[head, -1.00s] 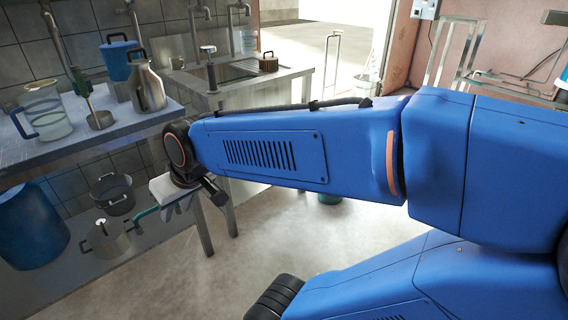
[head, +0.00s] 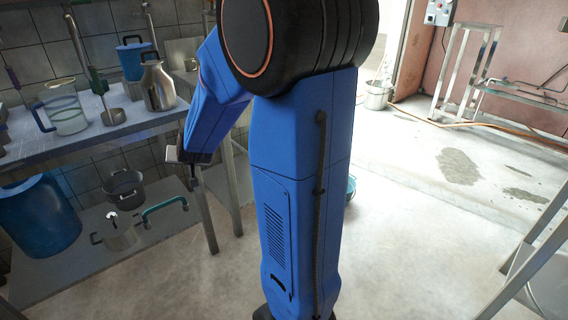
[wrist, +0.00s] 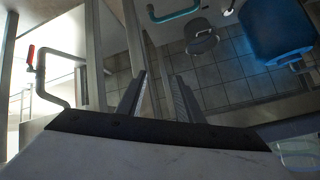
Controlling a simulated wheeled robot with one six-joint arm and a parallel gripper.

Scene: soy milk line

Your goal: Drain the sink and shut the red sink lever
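In the wrist view, a red lever (wrist: 31,56) sits on a bent grey pipe (wrist: 60,57) at the left. The lever lies up and down in the picture; I cannot tell whether its valve is open. My gripper (wrist: 158,97) has its two dark fingers apart, with nothing seen between them. The lever and pipe are well to the left of the fingers and not touched. In the head view, my arm covers the sink, and the water in it cannot be seen. My gripper's end is partly visible beside the table there, with its fingers unclear.
A table (head: 70,145) at the left bears a clear jug (head: 62,112) and a metal flask (head: 158,85). Below are a blue barrel (head: 38,215), a dark pot (head: 122,188), a steel pot (head: 117,235) and a teal handle (head: 165,207). The floor at right is largely clear.

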